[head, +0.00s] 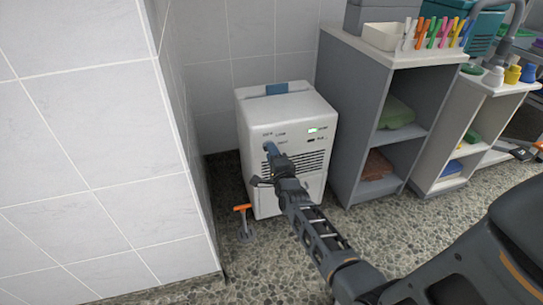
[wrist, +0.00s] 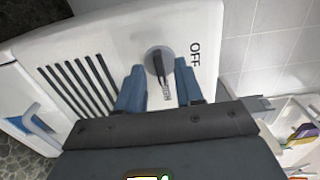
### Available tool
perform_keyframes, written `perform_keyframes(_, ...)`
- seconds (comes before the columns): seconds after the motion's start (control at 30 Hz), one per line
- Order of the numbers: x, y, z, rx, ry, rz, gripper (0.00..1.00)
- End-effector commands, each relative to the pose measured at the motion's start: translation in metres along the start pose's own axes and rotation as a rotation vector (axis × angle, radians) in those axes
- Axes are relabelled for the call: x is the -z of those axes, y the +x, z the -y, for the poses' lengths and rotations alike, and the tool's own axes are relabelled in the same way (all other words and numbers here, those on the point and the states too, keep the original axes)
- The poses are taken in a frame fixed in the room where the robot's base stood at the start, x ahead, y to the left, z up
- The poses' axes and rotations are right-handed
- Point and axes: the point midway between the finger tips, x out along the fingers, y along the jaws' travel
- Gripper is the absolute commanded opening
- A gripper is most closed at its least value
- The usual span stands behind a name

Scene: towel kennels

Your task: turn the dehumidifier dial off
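The dehumidifier (head: 300,107) is a white box standing on the floor in the corner beside the tiled wall. Its front has a small green display (head: 313,129) and dark vent slats, which also show in the wrist view (wrist: 80,88). The dial (wrist: 158,58) is a round grey knob with a dark bar grip, next to the printed letters OFF. My gripper (wrist: 161,80) has its two blue fingers apart, one on each side of the dial, with visible gaps. In the head view my gripper (head: 270,149) is at the front panel and hides the dial.
A grey shelf unit (head: 350,115) stands close on the right, with a white bin of coloured pegs (head: 383,36) on top. A tiled wall (head: 95,150) is close on the left. An orange-handled tool (head: 242,209) is on the floor by the dehumidifier.

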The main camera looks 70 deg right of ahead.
Motion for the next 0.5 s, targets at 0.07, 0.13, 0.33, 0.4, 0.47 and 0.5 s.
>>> perform_keyframes(0.07,0.0001,0.0040,-0.0005,-0.001,0.000,0.000,0.36)
perform_keyframes(0.13,0.0000,0.0054,-0.0002,-0.001,0.000,0.000,0.36)
perform_keyframes(0.33,-0.0001,0.0053,0.0000,-0.001,-0.001,0.000,0.36)
perform_keyframes(0.4,-0.0001,0.0053,-0.0001,-0.001,-0.001,0.000,0.30)
perform_keyframes(0.47,-0.0001,0.0052,-0.0001,-0.001,-0.001,0.000,0.25)
perform_keyframes(0.5,-0.0001,0.0052,-0.0001,-0.001,-0.001,0.000,0.21)
